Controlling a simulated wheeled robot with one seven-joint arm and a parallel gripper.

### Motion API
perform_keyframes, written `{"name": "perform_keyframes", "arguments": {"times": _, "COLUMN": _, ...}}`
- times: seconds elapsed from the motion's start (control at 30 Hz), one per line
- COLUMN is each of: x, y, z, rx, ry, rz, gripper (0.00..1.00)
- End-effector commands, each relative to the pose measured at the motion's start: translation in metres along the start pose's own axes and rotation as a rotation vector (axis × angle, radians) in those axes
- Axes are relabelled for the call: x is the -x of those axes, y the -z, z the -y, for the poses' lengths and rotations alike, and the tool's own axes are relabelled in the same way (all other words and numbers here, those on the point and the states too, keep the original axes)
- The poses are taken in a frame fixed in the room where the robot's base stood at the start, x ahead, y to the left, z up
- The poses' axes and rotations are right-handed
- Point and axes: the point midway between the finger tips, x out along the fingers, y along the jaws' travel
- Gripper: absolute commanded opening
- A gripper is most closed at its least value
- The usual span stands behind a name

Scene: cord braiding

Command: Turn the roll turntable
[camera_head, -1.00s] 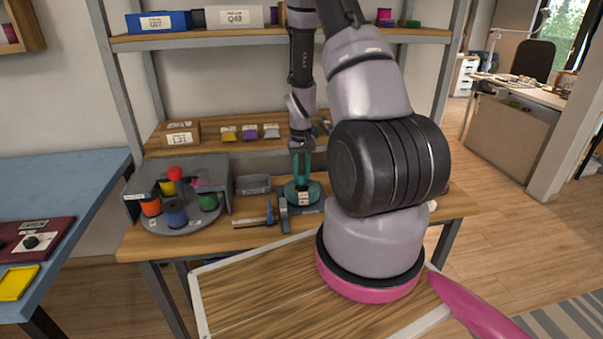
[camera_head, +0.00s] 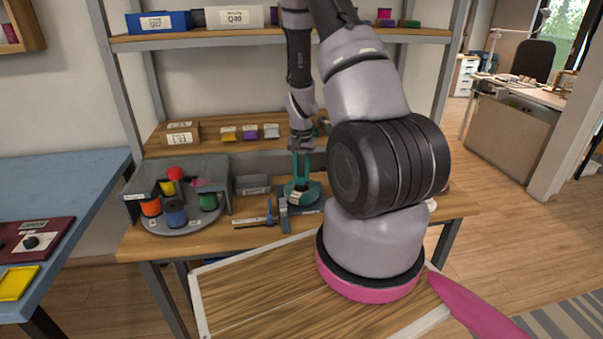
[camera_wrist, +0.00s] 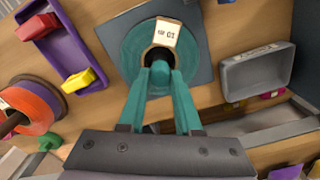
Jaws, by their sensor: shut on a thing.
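The roll turntable (camera_head: 188,227) is a grey round plate at the left of the workbench, under a grey cover. It carries several coloured rolls, among them an orange one (camera_head: 151,207), a blue one (camera_head: 175,214) and a green one (camera_head: 208,202). My gripper (camera_head: 301,178) points down at the dial. In the wrist view its teal fingers (camera_wrist: 158,78) are shut on the dial's central knob, mostly hidden between them.
A grey bin (camera_head: 253,185) stands between the turntable and the dial. A blue-handled tool (camera_head: 269,214) lies in front. The wrist view shows a purple tray (camera_wrist: 62,50), a grey tray (camera_wrist: 258,73) and an orange-purple roll (camera_wrist: 30,108). A shelf with small boxes runs behind.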

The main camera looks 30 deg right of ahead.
Motion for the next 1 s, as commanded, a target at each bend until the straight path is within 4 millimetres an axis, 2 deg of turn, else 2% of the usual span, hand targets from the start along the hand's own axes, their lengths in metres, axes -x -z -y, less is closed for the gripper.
{"name": "perform_keyframes", "arguments": {"times": 0.6, "x": 0.0001, "y": 0.0005, "z": 0.0003, "rx": -0.296, "ry": 0.0, "rz": -0.002, "gripper": 0.0}}
{"name": "perform_keyframes", "arguments": {"times": 1.0, "x": 0.0002, "y": 0.0002, "z": 0.0004, "rx": -0.411, "ry": 0.001, "rz": -0.001, "gripper": 0.0}}
